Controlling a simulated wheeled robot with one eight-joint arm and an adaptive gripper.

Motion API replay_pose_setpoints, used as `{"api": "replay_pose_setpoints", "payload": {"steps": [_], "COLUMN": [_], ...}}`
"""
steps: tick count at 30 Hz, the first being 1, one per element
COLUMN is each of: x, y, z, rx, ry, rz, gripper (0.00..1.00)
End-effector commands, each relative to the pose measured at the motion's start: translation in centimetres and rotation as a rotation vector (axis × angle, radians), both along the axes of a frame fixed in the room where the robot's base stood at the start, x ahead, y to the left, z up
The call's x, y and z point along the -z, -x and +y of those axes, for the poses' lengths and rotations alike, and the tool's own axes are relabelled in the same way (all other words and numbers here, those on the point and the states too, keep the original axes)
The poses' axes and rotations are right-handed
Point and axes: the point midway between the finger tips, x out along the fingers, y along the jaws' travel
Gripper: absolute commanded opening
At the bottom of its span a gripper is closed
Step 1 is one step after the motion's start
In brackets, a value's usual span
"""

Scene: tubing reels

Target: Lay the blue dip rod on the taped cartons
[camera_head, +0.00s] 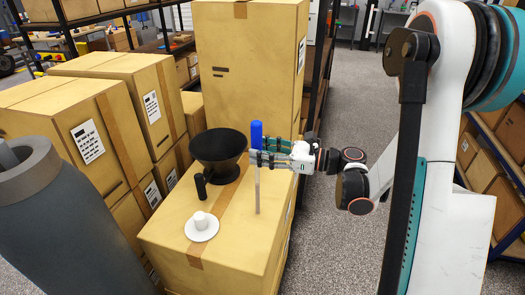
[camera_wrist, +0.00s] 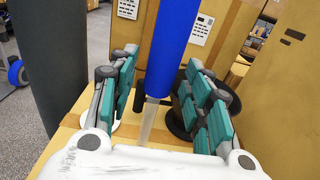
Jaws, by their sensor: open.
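The blue dip rod (camera_head: 256,135) is upright over the taped carton (camera_head: 163,237), with a blue upper part and a thin pale lower shaft. Its lower end appears at the carton top near the right edge; I cannot tell if it touches. My gripper (camera_head: 268,158) reaches in from the right at the rod's upper part. In the wrist view the rod (camera_wrist: 172,45) stands between the two teal-padded fingers of my gripper (camera_wrist: 163,85), which are apart, with a gap visible on each side.
On the carton stand a black flared bowl (camera_head: 218,150), a small black cylinder (camera_head: 201,187) and a white cup (camera_head: 200,220) on a white saucer (camera_head: 202,233). A tall carton (camera_head: 247,65) rises behind; more cartons (camera_head: 85,125) stand left. The carton's front right top is clear.

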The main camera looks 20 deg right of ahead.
Motion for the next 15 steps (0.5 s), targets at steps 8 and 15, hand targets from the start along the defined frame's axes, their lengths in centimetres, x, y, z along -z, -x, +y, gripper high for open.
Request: {"api": "replay_pose_setpoints", "payload": {"steps": [8,15], "x": [-0.3,-0.4], "y": [3.0,5.6], "z": [-4.5,-8.0], "rx": [0.007,0.005], "ry": [0.0,0.0], "rz": [0.0,0.0], "gripper": [0.45,0.45]}}
